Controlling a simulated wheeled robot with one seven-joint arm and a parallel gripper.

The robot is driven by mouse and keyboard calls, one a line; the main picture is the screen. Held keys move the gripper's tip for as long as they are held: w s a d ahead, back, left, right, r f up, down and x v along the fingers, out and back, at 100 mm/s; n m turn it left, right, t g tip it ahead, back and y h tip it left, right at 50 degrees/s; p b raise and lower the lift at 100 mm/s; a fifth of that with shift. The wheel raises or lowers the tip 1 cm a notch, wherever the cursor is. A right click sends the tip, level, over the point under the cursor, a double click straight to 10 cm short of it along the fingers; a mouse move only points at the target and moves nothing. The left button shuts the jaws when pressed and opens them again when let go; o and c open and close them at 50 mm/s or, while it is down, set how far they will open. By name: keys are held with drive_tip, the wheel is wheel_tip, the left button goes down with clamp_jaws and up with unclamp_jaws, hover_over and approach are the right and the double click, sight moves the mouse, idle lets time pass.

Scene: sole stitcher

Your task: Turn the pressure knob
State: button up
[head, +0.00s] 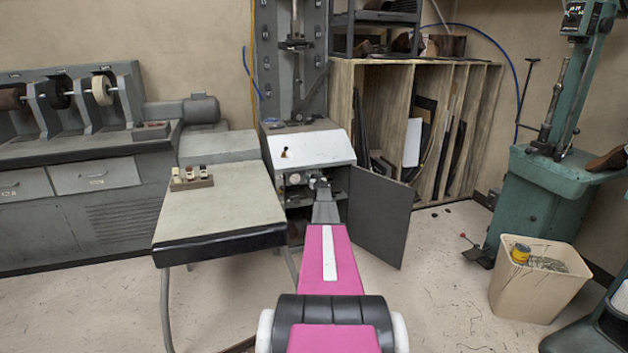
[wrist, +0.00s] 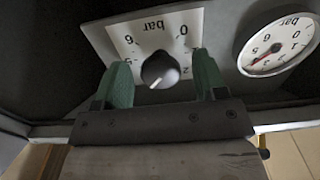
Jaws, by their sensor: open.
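The pressure knob (wrist: 160,71) is a dark round knob with a pale pointer mark. It sits on a white dial plate (wrist: 140,28) marked "bar", which appears upside down in the wrist view. My gripper (wrist: 163,80) is open, with one green finger to the left of the knob and one to the right. Gaps show between the knob and both fingers; whether the fingertips reach its depth I cannot tell. In the head view my pink arm reaches into the open cabinet of the grey machine (head: 310,148). The knob is not discernible there.
A round pressure gauge (wrist: 277,46) with a red needle is right of the dial plate. The cabinet's open door (head: 379,215) stands right of my arm. A small table (head: 218,215) with a tray of small bottles (head: 191,178) is to the left. A bin (head: 538,282) stands at right.

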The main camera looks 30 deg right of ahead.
drive_tip(key=c, duration=0.9)
drive_tip(key=shift+n, duration=0.5)
drive_tip(key=shift+w+n, duration=0.1)
drive_tip(key=shift+n, duration=8.3)
